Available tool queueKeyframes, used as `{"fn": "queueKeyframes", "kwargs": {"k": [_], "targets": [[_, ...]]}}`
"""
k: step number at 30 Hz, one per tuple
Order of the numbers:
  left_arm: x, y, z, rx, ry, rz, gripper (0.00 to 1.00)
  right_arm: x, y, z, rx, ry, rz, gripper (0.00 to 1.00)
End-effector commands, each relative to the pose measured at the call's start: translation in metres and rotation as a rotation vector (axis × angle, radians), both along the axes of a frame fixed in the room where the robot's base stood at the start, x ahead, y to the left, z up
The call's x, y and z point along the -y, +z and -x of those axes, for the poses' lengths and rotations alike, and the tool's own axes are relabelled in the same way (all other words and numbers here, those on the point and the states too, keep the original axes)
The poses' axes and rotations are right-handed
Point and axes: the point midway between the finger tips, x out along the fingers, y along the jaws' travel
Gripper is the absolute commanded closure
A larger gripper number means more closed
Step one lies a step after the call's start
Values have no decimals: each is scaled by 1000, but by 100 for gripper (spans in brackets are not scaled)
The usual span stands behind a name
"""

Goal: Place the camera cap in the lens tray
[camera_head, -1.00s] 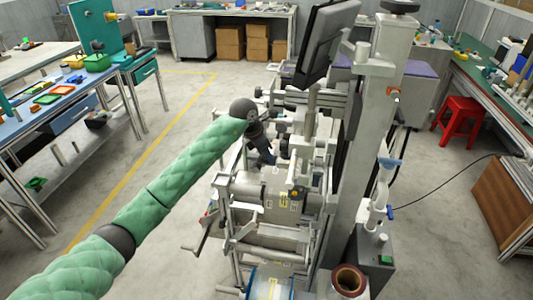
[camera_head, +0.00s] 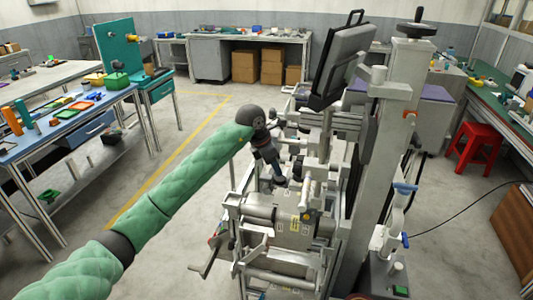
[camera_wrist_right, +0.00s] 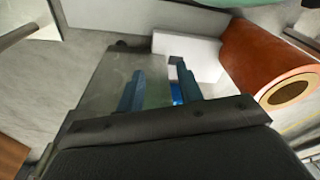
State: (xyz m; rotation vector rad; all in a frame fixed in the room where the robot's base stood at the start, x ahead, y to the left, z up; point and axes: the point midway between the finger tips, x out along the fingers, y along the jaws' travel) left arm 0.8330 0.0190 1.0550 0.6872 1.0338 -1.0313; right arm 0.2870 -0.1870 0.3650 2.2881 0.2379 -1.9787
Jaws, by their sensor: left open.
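I cannot make out the camera cap or the lens tray in either view. My left gripper (camera_head: 279,178) hangs at the end of the green arm, over the middle of the grey machine (camera_head: 280,222). It is small and dark against the machine's parts, with nothing visible held in it. My right gripper (camera_wrist_right: 160,88) shows in the right wrist view with its two blue fingers apart. A grey flat surface and a small bright blue patch show behind and between the fingers. My right gripper is not visible in the head view.
A tall grey column (camera_head: 385,150) and a dark monitor (camera_head: 340,65) rise on the machine's right. A blue-topped table (camera_head: 60,125) with small items stands left, a red stool (camera_head: 474,147) right. An orange-brown hollow roll (camera_wrist_right: 280,72) lies right of my right gripper.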

Motion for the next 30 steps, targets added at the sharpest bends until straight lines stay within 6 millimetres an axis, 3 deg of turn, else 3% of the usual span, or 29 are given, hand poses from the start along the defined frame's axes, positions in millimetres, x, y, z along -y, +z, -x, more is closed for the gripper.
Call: {"fn": "queueKeyframes", "kwargs": {"k": [12,30], "targets": [[-22,56,9,2,0,-1,54,-12,53,-9,-25,-7,-15,64],[-20,68,11,6,-13,29,54,-13,66,-9,-30,-7,-16,64]]}}
